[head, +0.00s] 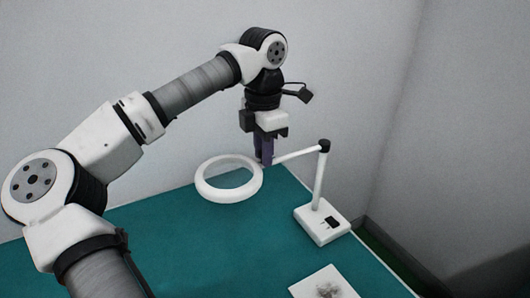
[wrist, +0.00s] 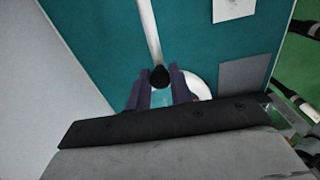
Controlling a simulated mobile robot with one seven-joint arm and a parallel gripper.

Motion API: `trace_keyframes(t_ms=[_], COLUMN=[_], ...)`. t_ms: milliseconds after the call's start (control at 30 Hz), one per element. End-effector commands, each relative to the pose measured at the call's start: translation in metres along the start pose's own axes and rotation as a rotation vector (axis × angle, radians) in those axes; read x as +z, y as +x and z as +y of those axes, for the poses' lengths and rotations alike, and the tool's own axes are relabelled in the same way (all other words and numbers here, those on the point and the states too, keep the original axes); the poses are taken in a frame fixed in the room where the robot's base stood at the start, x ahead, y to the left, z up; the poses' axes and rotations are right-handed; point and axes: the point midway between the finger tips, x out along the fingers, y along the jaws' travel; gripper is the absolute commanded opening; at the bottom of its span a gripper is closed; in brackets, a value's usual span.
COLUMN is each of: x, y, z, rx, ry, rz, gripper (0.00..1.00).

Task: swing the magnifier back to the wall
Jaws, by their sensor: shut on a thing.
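The magnifier has a round white ring (head: 228,196) around a lens, a thin white arm, an upright post and a white base (head: 322,222) with a dark switch panel. The ring hangs above the teal table close to the back wall, left of the post. My gripper (head: 264,160) points down where the arm meets the ring. In the wrist view its two fingers (wrist: 158,84) are on either side of a black knob at the arm's end, shut on the magnifier there. The white arm (wrist: 150,30) runs up from the knob. The ring (wrist: 198,87) is partly hidden by my fingers.
The teal table (head: 150,238) is bare at front left. A white card with a grey smudge (head: 325,284) lies at the front. A grey pad (wrist: 243,73) shows in the wrist view. The grey wall (head: 130,60) stands close behind the ring.

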Motion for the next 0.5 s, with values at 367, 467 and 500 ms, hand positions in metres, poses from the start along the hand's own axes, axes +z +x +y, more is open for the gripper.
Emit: trace_keyframes(t_ms=[367,467,500], x=[0.007,0.009,0.009], y=[-0.002,-0.002,-0.002], z=[0.035,0.041,0.043], rx=[0.0,0.001,0.001], ry=[0.239,0.28,0.292], rz=[-0.002,-0.001,-0.001], gripper=[0.0,0.0,0.0])
